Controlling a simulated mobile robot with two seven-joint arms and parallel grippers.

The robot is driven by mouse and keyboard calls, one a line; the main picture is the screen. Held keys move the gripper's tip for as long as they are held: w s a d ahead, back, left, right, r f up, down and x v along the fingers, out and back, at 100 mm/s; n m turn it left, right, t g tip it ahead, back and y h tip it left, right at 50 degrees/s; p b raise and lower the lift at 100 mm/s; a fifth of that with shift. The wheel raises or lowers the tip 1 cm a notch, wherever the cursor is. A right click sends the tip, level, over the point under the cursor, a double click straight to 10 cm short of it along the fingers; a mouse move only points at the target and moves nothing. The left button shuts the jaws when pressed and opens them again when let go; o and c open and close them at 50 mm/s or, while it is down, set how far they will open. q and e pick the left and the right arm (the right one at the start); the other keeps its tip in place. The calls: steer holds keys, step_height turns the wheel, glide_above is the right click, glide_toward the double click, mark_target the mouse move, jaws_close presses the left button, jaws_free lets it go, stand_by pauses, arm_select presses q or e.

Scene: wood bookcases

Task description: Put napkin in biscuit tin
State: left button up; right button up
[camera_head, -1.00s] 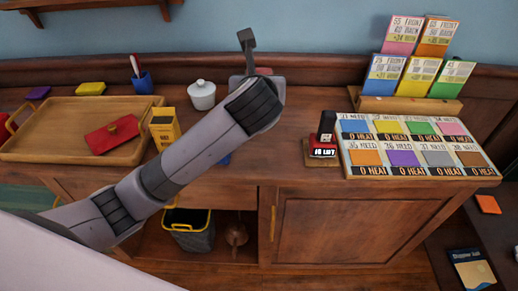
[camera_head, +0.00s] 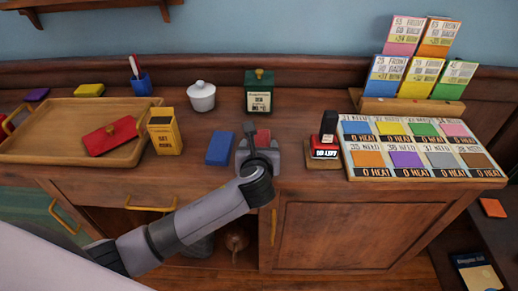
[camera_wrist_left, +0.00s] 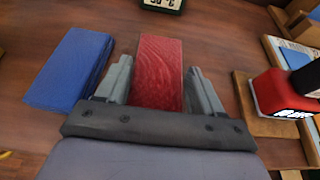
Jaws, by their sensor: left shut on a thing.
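My left gripper (camera_head: 255,140) is low over the counter, with its two fingers on either side of a flat red piece (camera_head: 262,136). In the left wrist view the fingers (camera_wrist_left: 160,85) are shut on this red piece (camera_wrist_left: 159,70), which may be the napkin. A blue block (camera_head: 220,148) lies just left of the gripper; it also shows in the wrist view (camera_wrist_left: 72,68). A green box with a gold knob (camera_head: 258,92) stands behind the gripper and may be the biscuit tin; its label is too small to read. My right gripper is out of view.
A wooden tray (camera_head: 62,112) holding a red flat case (camera_head: 111,136) is at left, beside a yellow box (camera_head: 165,132). A white lidded pot (camera_head: 201,97) stands behind. A stamp (camera_head: 326,138) and a card board (camera_head: 415,145) are to the right.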

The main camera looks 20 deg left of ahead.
arm_select(q)
steer(key=shift+f, duration=0.45)
steer(key=shift+f, duration=0.2)
steer(key=o, duration=1)
